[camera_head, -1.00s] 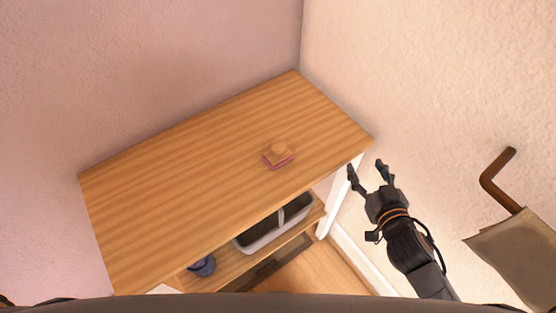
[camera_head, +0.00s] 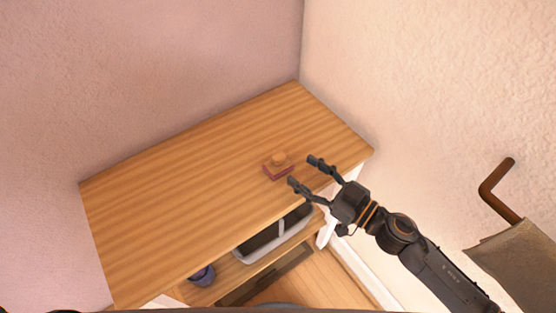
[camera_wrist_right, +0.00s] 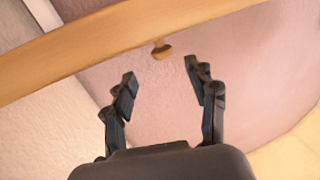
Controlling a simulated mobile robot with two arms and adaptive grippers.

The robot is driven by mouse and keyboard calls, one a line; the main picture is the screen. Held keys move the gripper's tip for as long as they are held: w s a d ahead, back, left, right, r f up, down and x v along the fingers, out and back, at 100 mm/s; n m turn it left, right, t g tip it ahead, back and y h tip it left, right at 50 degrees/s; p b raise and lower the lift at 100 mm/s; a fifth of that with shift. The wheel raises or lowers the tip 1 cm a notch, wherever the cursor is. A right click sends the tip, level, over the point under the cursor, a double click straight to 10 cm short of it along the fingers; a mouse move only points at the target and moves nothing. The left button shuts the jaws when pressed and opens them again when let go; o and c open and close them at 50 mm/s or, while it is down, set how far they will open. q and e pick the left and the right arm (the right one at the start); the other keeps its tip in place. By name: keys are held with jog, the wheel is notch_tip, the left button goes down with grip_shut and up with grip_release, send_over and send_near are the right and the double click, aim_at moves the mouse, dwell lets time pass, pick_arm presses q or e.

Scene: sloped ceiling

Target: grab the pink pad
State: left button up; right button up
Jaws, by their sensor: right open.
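The pink pad (camera_head: 278,172) lies on the wooden table top, near its front edge on the right side. A wooden knob-like piece (camera_head: 279,159) sits on top of it. My right gripper (camera_head: 302,171) is open and empty, just right of the pad, with its fingertips pointing toward it and apart from it. In the right wrist view the open fingers (camera_wrist_right: 160,75) show below the table's edge, and the knob (camera_wrist_right: 162,50) shows beyond and between them; the pink part is hidden there. My left gripper is not in view.
The wooden table (camera_head: 180,190) stands in the corner against the walls. A grey bin (camera_head: 272,238) and a blue cup (camera_head: 202,275) are on the shelf below. A brown bar with hanging cloth (camera_head: 520,255) is at the right. Most of the table top is clear.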

aim_at(284, 161)
jog(key=x, duration=0.8)
jog(key=shift+s+a+f+p, duration=0.1)
jog(key=shift+s+f+p, duration=0.15)
jog(key=shift+p, duration=0.15)
grip_shut()
jog(key=shift+r, duration=0.1)
